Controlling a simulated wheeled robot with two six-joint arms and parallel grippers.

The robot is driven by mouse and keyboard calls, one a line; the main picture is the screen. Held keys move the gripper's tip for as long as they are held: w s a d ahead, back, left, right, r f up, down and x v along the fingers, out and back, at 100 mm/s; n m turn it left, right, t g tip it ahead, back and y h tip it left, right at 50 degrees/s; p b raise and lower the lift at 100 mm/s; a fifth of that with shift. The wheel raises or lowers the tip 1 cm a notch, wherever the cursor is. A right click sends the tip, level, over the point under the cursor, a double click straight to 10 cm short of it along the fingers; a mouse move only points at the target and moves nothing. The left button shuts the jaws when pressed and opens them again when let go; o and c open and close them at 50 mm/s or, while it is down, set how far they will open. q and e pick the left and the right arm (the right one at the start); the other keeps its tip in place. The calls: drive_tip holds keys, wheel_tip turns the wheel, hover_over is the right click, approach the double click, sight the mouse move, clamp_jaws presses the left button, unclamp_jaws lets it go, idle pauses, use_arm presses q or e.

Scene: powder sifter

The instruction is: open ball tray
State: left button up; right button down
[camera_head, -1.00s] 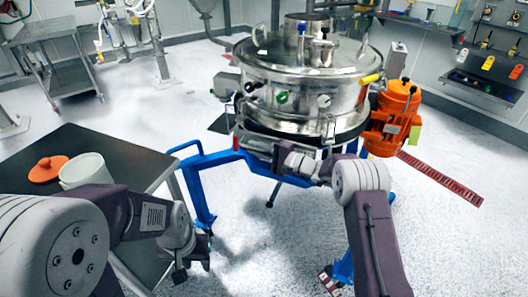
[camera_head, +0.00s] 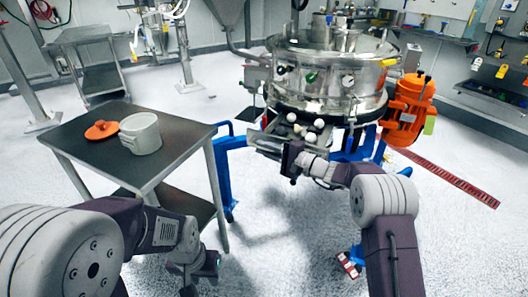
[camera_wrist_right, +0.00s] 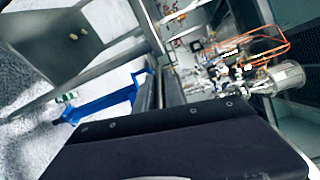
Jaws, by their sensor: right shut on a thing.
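The ball tray (camera_head: 268,141) sticks out from under the steel sifter (camera_head: 328,82), with several white balls showing on it. My right gripper (camera_head: 290,158) is at the tray's front edge and is shut on the tray. The exact grip is hidden by the dark gripper body. In the right wrist view a large dark surface fills the lower part and the fingertips cannot be made out. My left gripper (camera_head: 205,268) hangs low at the bottom left, away from the tray; its jaw opening cannot be made out.
A dark table (camera_head: 85,150) at the left carries a white container (camera_head: 141,134) and an orange lid (camera_head: 101,130). A blue frame (camera_head: 223,175) stands under the sifter, and it shows in the right wrist view (camera_wrist_right: 105,108). An orange motor (camera_head: 408,108) is on the right.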

idle(0.3)
drive_tip(key=c, duration=1.5)
unclamp_jaws()
drive_tip(key=shift+o, duration=0.2)
drive_tip(key=p+v, duration=0.1)
drive_tip(key=v, duration=0.8)
drive_tip(key=shift+s+f, duration=0.1)
drive_tip(key=shift+f, duration=0.05)
